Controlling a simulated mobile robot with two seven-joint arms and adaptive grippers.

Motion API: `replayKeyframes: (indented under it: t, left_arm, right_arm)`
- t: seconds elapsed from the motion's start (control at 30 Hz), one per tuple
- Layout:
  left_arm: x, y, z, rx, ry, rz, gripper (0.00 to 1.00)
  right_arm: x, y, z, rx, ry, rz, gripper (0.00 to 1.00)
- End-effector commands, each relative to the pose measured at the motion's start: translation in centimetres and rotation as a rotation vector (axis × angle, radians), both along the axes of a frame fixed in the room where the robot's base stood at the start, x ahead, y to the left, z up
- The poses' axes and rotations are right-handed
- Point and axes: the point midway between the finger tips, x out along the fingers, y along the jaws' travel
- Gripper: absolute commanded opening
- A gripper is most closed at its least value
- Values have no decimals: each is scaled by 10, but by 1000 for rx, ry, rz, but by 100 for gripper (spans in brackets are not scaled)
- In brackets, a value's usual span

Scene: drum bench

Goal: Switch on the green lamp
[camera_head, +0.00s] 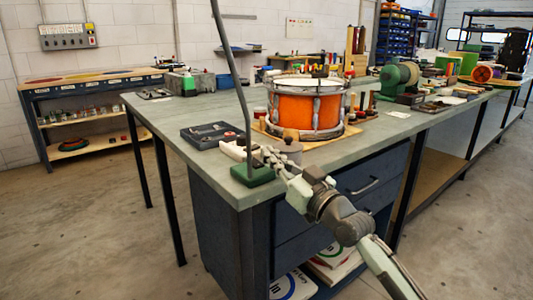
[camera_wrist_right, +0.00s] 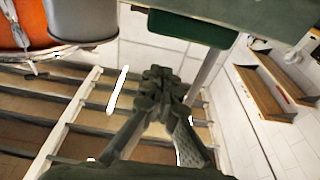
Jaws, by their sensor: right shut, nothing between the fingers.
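The green lamp shows as a green block base (camera_head: 253,175) on the near corner of the bench, with a thin grey pole (camera_head: 233,70) rising out of the top of the head view. Its head is out of view. My right gripper (camera_head: 272,158) is just to the right of the base and pole, fingers together and empty. I cannot tell whether it touches the lamp. In the right wrist view the closed fingertips (camera_wrist_right: 160,80) are in the middle, with the green base (camera_wrist_right: 192,28) at the top and the pole (camera_wrist_right: 205,75) beside the fingers. My left gripper is out of view.
An orange drum (camera_head: 298,107) stands on a board behind my right gripper. A dark tool tray (camera_head: 210,134) lies left of the pole. The bench top (camera_head: 175,115) is clear at the left.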

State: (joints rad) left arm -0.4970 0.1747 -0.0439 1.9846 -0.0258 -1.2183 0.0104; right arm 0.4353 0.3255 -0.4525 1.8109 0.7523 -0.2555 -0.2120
Motion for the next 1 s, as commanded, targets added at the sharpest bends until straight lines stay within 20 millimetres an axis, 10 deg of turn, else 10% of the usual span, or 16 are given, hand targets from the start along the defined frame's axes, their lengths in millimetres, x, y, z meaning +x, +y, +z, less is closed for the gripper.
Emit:
replayKeyframes:
  t: [0.4, 1.0]
  left_arm:
    - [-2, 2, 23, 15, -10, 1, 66]
    - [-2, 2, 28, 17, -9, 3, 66]
  right_arm:
    - [-52, -38, -33, -1, -1, 0, 0]
    - [-60, -44, -57, -25, 46, -14, 0]
